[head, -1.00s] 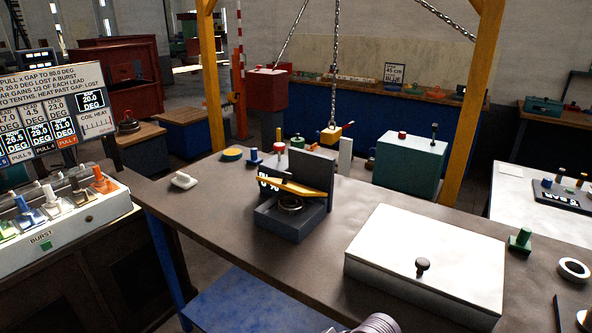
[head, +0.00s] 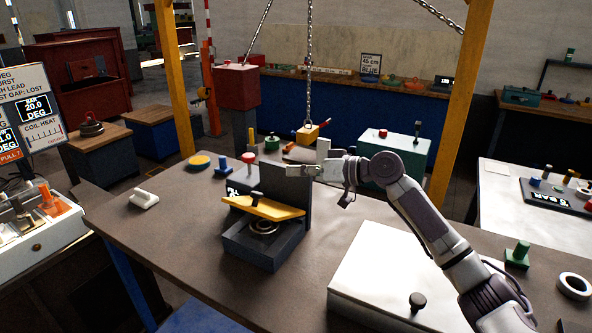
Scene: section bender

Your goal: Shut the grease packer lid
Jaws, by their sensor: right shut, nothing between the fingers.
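The grease packer is a dark grey open box (head: 262,250) on the brown bench, with a metal ring (head: 263,227) inside. A dark upright panel (head: 283,195), which looks like its raised lid, stands at its back. My right gripper (head: 294,173) is shut and empty at the panel's upper right corner. Its tip overlaps the panel in the picture; I cannot tell whether they touch. My left gripper is not in view.
A white lidded box (head: 375,275) with a black knob lies at the front right, partly under my right arm. A yellow hook block (head: 307,134) hangs on chains behind the packer. A green box (head: 390,160) stands behind my gripper. The bench's left part is mostly clear.

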